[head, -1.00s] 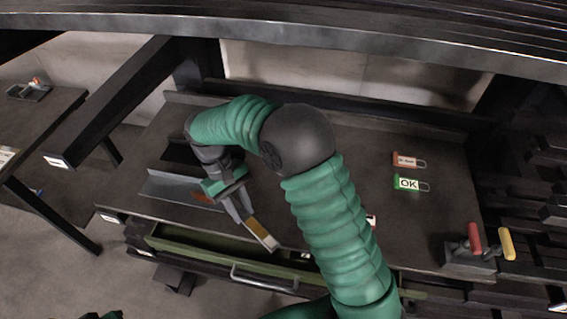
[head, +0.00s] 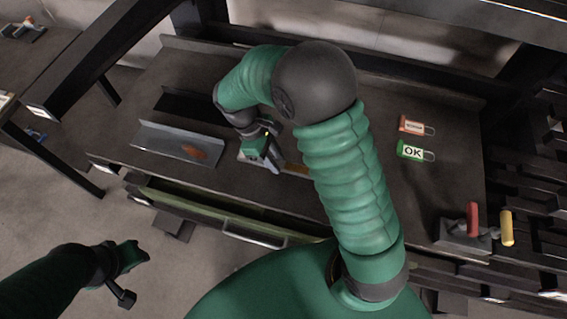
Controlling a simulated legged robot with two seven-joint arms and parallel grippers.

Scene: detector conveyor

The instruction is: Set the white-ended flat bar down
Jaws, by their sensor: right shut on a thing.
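My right gripper (head: 268,160) is shut on the flat bar (head: 295,168), low over the dark workbench (head: 215,190) or touching it; I cannot tell which. A tan-yellow stretch of the bar shows right of the fingers, running behind my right arm. The bar's white end cannot be made out clearly; the arm may hide it. A pale piece shows just left of the fingers. My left gripper (head: 132,272) hangs at the lower left, away from the bench; its finger opening is unclear.
A grey angled tray (head: 150,140) with a rust-coloured patch lies left of the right gripper, a darker tray behind it. A green OK tag (head: 411,151) and a red tag (head: 411,125) lie to the right. Red and yellow levers (head: 473,220) stand front right. An open drawer (head: 185,205) juts below the bench.

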